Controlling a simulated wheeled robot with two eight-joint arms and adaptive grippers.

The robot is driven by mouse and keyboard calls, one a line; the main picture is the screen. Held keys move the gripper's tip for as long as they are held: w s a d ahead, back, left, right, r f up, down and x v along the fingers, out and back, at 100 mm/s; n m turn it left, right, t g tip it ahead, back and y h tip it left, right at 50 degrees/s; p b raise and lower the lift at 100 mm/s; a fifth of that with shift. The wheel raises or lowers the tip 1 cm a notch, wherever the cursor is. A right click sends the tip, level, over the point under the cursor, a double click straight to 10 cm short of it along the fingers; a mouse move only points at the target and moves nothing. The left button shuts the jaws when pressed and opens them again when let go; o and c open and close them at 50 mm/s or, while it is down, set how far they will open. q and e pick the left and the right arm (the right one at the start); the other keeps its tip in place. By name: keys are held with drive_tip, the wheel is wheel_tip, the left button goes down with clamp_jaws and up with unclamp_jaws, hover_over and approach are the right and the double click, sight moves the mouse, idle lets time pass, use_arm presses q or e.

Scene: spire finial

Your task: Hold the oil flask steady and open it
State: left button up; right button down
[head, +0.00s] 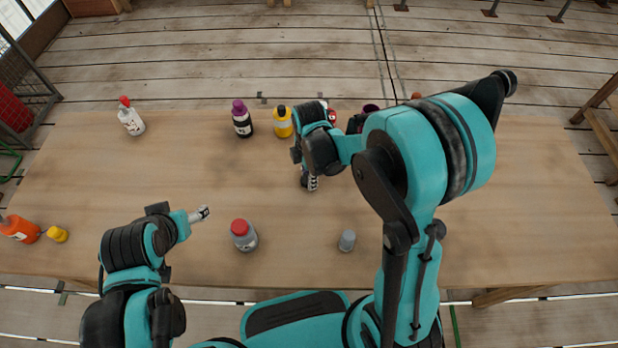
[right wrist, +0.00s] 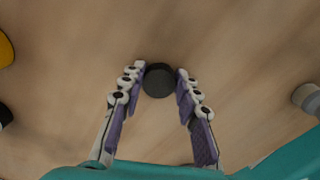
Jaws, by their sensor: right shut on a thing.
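My right gripper (head: 310,182) points down at the middle of the table. In the right wrist view its fingertips (right wrist: 160,82) are closed on both sides of a small round dark piece (right wrist: 159,77). I cannot tell whether this piece is a loose cap or the top of the oil flask; the arm hides most of it in the head view. My left gripper (head: 202,213) is at the left front, over the table, with its fingers close together; whether they are shut is unclear. I cannot tell which bottle is the oil flask.
A grey bottle with a red cap (head: 243,236) stands right of my left gripper; a small grey container (head: 347,240) is farther right. White (head: 131,119), dark purple-capped (head: 242,122) and yellow (head: 282,124) bottles stand at the back. An orange bottle (head: 20,229) lies near a yellow cap (head: 57,234).

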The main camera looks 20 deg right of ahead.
drive_tip(key=shift+s+f, duration=0.1)
drive_tip(key=shift+f, duration=0.1)
drive_tip(key=shift+s+a+f+b, duration=0.1)
drive_tip(key=shift+s+f+b, duration=0.2)
drive_tip(key=shift+b, duration=0.3)
drive_tip(key=c, duration=1.1)
unclamp_jaws()
drive_tip(key=shift+w+f, duration=0.2)
drive_tip(key=shift+w, duration=0.1)
drive_tip(key=shift+r, duration=0.15)
